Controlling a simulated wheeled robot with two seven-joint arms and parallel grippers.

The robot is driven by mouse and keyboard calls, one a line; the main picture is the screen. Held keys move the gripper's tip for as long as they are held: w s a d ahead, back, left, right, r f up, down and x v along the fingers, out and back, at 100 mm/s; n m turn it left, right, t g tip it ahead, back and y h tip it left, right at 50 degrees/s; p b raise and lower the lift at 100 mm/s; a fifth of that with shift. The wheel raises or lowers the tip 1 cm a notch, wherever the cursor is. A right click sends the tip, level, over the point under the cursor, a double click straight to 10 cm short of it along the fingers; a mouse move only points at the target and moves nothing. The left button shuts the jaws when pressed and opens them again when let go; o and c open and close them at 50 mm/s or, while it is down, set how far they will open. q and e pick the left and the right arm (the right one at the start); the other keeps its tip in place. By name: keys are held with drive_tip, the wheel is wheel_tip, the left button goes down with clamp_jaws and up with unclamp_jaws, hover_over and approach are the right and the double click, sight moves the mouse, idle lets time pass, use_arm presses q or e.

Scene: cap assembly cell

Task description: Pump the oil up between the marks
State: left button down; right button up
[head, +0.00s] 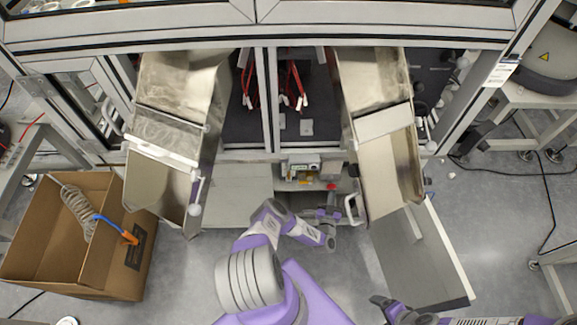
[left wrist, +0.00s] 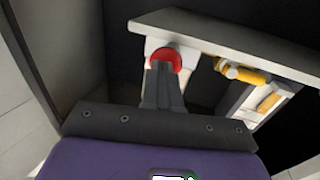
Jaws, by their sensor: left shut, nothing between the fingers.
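A red round knob (left wrist: 165,57) on a white block shows in the left wrist view, just beyond my left fingertips. In the head view it is a small red spot (head: 331,187) on the unit under the cabinet. My left gripper (head: 328,213) is in front of that unit. Its fingers (left wrist: 161,68) are shut, empty, and overlap the lower edge of the knob in the picture; I cannot tell if they touch. Amber parts (left wrist: 243,72) are to the right of the knob; oil marks are not readable. My right gripper (head: 380,301) is low at the right, away from the unit.
Two metal chutes, left (head: 170,125) and right (head: 384,125), flank the unit. A cardboard box (head: 55,268) with a coiled hose (head: 76,212) stands at the left. A grey panel (head: 420,255) lies right of my left gripper. A pale ledge (left wrist: 225,42) overhangs the knob.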

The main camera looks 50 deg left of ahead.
use_arm(q)
drive_tip(key=shift+a, duration=0.1)
drive_tip(key=shift+a+b+x, duration=0.25)
drive_tip(key=shift+b+x, duration=0.2)
drive_tip(key=shift+x, duration=0.8)
drive_tip(key=shift+s+d, duration=0.1)
drive_tip(key=shift+s, duration=0.1)
drive_tip(key=shift+d+p+v, duration=0.25)
drive_tip(key=shift+p+v, duration=0.3)
drive_tip(key=shift+v, duration=0.65)
drive_tip(key=shift+w, duration=0.15)
drive_tip(key=s+d+b, duration=0.1)
drive_tip(key=s+d, duration=0.6)
drive_tip(key=d, duration=0.2)
drive_tip(key=shift+s, duration=0.4)
